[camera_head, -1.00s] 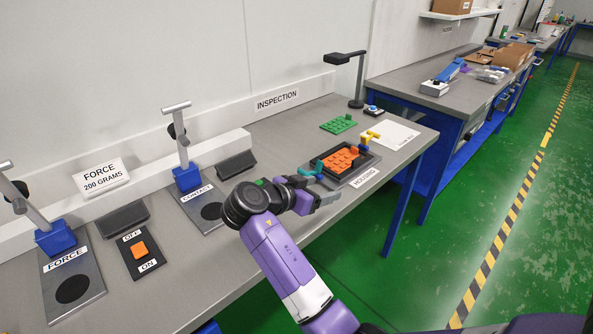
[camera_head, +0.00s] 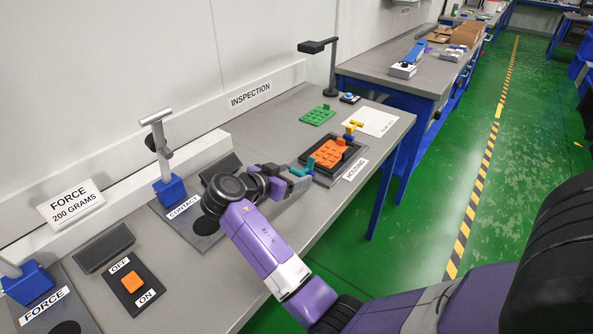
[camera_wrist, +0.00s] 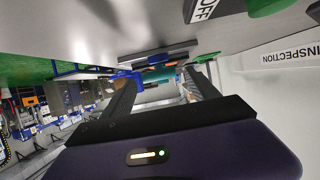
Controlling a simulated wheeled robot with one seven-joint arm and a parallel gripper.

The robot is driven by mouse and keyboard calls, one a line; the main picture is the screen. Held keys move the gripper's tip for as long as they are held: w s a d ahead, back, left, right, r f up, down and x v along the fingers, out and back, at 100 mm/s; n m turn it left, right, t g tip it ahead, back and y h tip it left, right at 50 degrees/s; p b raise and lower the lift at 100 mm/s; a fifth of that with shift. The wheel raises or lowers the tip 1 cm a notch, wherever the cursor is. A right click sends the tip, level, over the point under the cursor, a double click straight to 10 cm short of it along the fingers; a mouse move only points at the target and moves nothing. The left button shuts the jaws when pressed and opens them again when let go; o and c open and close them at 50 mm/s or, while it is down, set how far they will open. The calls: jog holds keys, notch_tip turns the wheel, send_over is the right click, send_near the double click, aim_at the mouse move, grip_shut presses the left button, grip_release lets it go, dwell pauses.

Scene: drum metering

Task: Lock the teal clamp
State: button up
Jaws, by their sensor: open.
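The teal clamp (camera_head: 309,164) stands at the near-left edge of the black housing tray (camera_head: 326,181), which holds an orange studded block (camera_head: 328,153). My gripper (camera_head: 304,181) is open, just short of the clamp on its near-left side, and partly hides its lower part. In the wrist view my gripper (camera_wrist: 160,86) has its two fingers spread, and the teal clamp (camera_wrist: 158,74) shows beyond and between them. I cannot tell whether the fingers touch it. A yellow clamp (camera_head: 352,126) stands at the tray's far side.
A white sheet (camera_head: 373,121) lies to the right. The contact post (camera_head: 163,155) stands left of my arm. The bench's front edge runs below my arm.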

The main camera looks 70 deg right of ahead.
aim_at(297, 172)
jog(key=shift+x, duration=1.55)
jog(key=shift+c, duration=0.2)
jog(key=c, duration=1.3)
jog(key=r+y+p, duration=0.1)
jog(key=p, duration=0.1)
jog(key=r+y+p, duration=0.1)
jog(key=p, duration=0.1)
jog(key=shift+s+d+t, duration=0.1)
jog(key=shift+d+t, duration=0.3)
jog(key=y+p, duration=0.1)
jog(key=d+r+y+p, duration=0.1)
jog(key=y+p, duration=0.1)
jog(key=t+y+p, duration=0.1)
jog(key=p, duration=0.1)
jog(key=shift+s+d+r+y, duration=0.15)
jog(key=shift+d+r+y, duration=0.2)
jog(key=shift+y, duration=0.05)
jog(key=y+p, duration=0.1)
jog(key=d+y+p, duration=0.1)
jog(key=shift+s+d+r+t+y+p, duration=0.1)
jog(key=shift+s+r+t+y+p, duration=0.05)
jog(key=shift+t+y+p, duration=0.2)
jog(key=shift+s+d+t+y+p, duration=0.15)
jog(key=shift+d+t+y+p, duration=0.3)
jog(key=shift+y, duration=0.6)
jog(key=shift+s+d+y+p, duration=0.1)
jog(key=shift+d+y+p, duration=0.15)
jog(key=shift+d+y, duration=0.55)
jog(key=shift+a, duration=0.15)
